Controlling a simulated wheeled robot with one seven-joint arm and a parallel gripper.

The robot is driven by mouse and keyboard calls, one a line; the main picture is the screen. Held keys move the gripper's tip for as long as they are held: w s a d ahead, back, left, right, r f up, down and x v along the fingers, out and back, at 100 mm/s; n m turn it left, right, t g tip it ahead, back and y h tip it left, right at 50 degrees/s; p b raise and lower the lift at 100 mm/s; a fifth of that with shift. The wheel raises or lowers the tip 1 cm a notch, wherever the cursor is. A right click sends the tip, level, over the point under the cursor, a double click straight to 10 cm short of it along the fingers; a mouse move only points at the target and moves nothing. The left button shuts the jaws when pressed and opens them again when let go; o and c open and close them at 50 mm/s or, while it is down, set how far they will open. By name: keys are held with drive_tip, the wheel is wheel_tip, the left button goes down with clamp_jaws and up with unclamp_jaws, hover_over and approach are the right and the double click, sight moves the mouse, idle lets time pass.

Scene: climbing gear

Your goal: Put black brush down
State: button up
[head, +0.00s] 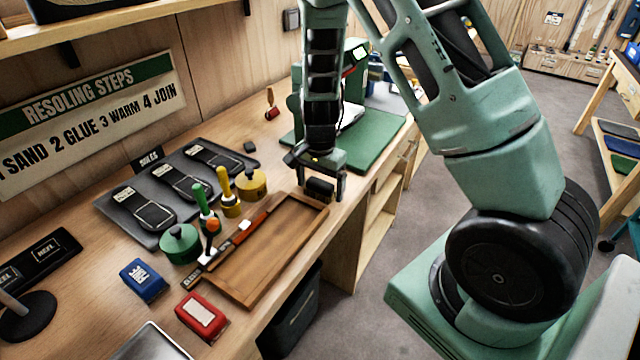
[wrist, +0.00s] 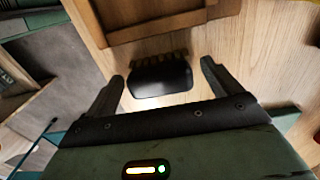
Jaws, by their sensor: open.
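The black brush (head: 320,189) shows in the head view near the bench's front edge, between the fingers of my gripper (head: 321,190). In the wrist view the black brush (wrist: 160,76) has a smooth dark top and a row of brown bristles along one side. It lies close to the bench top. My gripper (wrist: 162,80) is open, with one finger on each side of the brush and a visible gap on both sides. Whether the brush's underside touches the wood all along is hard to tell.
A wooden tray (head: 213,284) lies just left of my gripper. Green (head: 180,243) and yellow (head: 250,184) pots with brushes, and a grey mat (head: 113,207) with soles, stand beyond it. A green mat (head: 381,141) lies behind. The bench's front edge is close on the right.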

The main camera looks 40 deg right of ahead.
sight(320, 182)
wheel_tip(320, 182, up, 12)
drive_tip(key=s+a+r+n+y, duration=0.1)
drive_tip(key=s+a+r+n, duration=0.1)
drive_tip(key=s+a+n, duration=0.55)
drive_tip(key=s+a+r+n, duration=0.2)
drive_tip(key=s+a+n, duration=0.15)
drive_tip(key=a, duration=0.75)
drive_tip(key=s+a+n, duration=0.3)
drive_tip(key=s+n, duration=0.2)
drive_tip(key=s, duration=0.1)
drive_tip(key=s+a+r+n, duration=0.1)
drive_tip(key=s+a+n, duration=0.1)
drive_tip(key=s+n, duration=0.3)
drive_tip(key=shift+s+a+r+n, duration=0.2)
drive_tip(key=shift+s+a+n, duration=0.2)
drive_tip(key=shift+s, duration=0.75)
